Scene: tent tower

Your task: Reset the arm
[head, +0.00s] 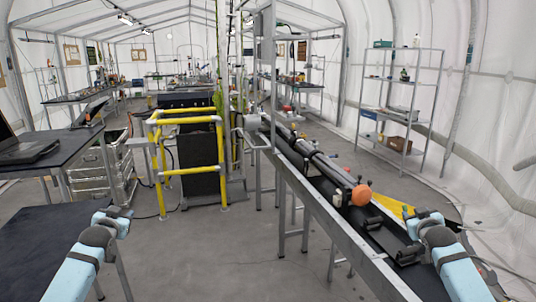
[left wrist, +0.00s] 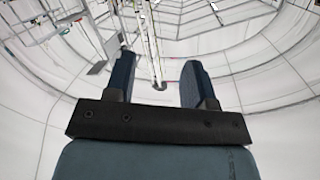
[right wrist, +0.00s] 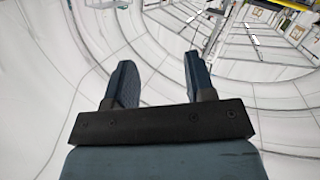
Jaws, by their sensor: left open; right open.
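My left gripper (left wrist: 158,80) is open and empty in the left wrist view, its two dark blue fingers apart with only the tent wall and roof behind them. My right gripper (right wrist: 157,78) is also open and empty in the right wrist view, with white tent fabric between its fingers. In the head view my left arm rises at the lower left, in front of a dark table. My right arm rises at the lower right, in front of a long rail bench. The fingers are too small to make out clearly in the head view.
The long rail bench (head: 332,218) carries a dark tube with an orange end knob (head: 361,195). A yellow guard rail (head: 221,170) surrounds a black cabinet. A dark table (head: 40,235) is at lower left. A metal shelf (head: 400,100) stands right. The middle floor is clear.

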